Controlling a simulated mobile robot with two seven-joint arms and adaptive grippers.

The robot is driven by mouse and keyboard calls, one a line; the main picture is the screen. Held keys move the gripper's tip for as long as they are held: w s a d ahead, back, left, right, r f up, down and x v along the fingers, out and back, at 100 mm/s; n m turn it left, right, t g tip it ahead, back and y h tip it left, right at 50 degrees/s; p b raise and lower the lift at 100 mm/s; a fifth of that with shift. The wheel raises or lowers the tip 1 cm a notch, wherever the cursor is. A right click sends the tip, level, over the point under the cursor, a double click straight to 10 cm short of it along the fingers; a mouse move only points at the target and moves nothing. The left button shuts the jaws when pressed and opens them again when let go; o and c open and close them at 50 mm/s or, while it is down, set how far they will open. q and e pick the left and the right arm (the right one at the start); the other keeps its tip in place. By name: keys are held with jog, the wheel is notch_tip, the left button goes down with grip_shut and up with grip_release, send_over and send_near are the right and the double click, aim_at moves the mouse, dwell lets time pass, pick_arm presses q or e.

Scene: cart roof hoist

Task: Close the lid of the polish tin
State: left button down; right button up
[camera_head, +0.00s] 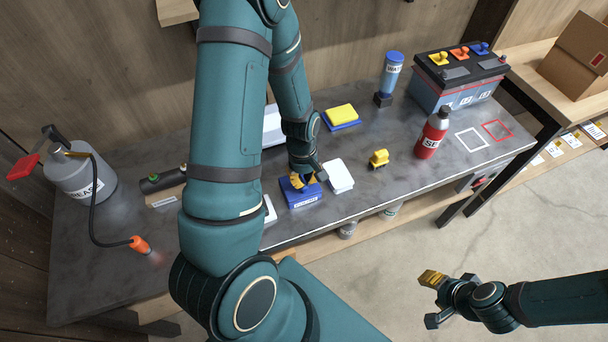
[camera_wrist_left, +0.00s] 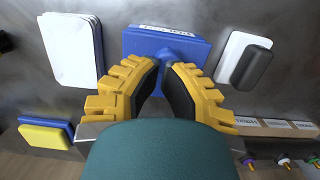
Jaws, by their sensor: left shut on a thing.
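A blue box with a white label (camera_head: 302,200), which I take to be the polish tin, stands near the front edge of the bench. It also shows at the top of the left wrist view (camera_wrist_left: 190,44). My left gripper (camera_head: 306,181) is over it, pointing down. In the left wrist view its yellow fingers (camera_wrist_left: 166,64) are closed on a small blue knob on top of the box. Whether the lid is fully down cannot be told, as the fingers hide part of it. My right gripper (camera_head: 430,299) is open and empty, off the bench's front side.
A white pad (camera_head: 341,176) lies close right of the box. A yellow block on a blue base (camera_head: 341,116), a small yellow object (camera_head: 379,158), a red bottle (camera_head: 433,134) and a battery (camera_head: 458,85) stand farther right. A grey sprayer (camera_head: 80,178) stands left.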

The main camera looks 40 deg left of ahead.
pick_arm(q)
jog(key=shift+s+d+f+b, duration=0.1)
jog(key=shift+d+f+b, duration=0.1)
jog(key=shift+f+b, duration=0.2)
jog(key=shift+s+d+f+b, duration=0.15)
jog(key=shift+f+b, duration=0.1)
jog(key=shift+f, duration=0.25)
jog(key=shift+r, duration=0.15)
